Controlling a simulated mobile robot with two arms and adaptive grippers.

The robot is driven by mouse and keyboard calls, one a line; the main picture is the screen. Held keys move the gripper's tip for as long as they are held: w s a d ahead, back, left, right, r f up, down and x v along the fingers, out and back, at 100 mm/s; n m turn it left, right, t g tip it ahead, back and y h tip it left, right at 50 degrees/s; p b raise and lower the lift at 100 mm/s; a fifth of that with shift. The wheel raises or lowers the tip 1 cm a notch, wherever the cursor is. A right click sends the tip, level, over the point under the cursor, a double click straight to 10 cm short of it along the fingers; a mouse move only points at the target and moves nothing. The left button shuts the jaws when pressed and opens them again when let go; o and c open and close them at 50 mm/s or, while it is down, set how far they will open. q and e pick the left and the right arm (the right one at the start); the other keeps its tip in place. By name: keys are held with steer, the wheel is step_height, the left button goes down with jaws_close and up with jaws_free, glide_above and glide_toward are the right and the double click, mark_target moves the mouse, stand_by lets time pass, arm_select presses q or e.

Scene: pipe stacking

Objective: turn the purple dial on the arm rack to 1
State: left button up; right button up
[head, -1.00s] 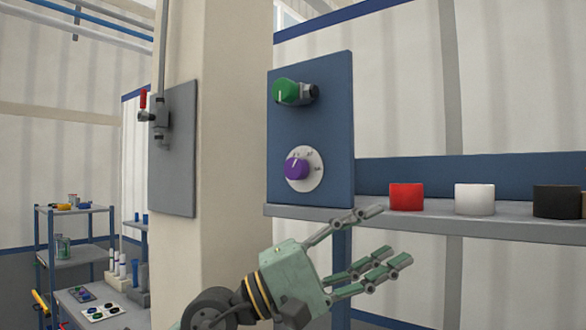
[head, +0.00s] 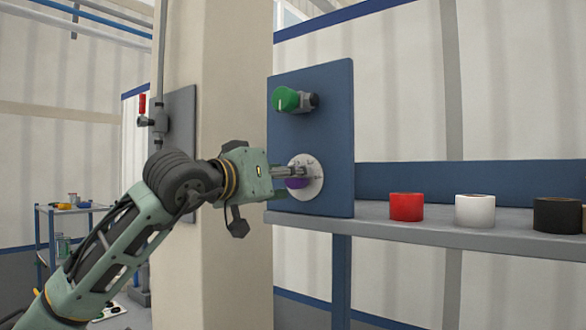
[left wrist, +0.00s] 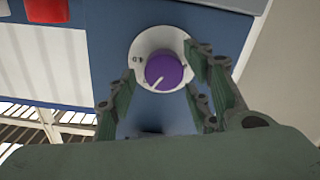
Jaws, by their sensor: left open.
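The purple dial (head: 297,183) sits on a round white plate (head: 312,168) on the blue panel (head: 332,120) of the rack. In the head view my left gripper (head: 300,172) hides its upper part. In the left wrist view the dial (left wrist: 164,70) shows whole, with a white pointer line toward the lower left of that picture. My left gripper (left wrist: 162,88) is open, its fingers on both sides of the dial and no clear contact visible. The plate's marks are too small to read surely. My right gripper is not in view.
A green knob (head: 287,99) is on the panel above the dial. Red (head: 406,207), white (head: 475,210) and black (head: 557,215) rolls stand on the grey shelf (head: 440,236) to the right. A beige column (head: 228,80) stands left of the panel.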

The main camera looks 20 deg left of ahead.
arm_select(q)
steer(key=shift+x, duration=0.85)
steer(key=shift+c, duration=0.4)
steer(key=c, duration=1)
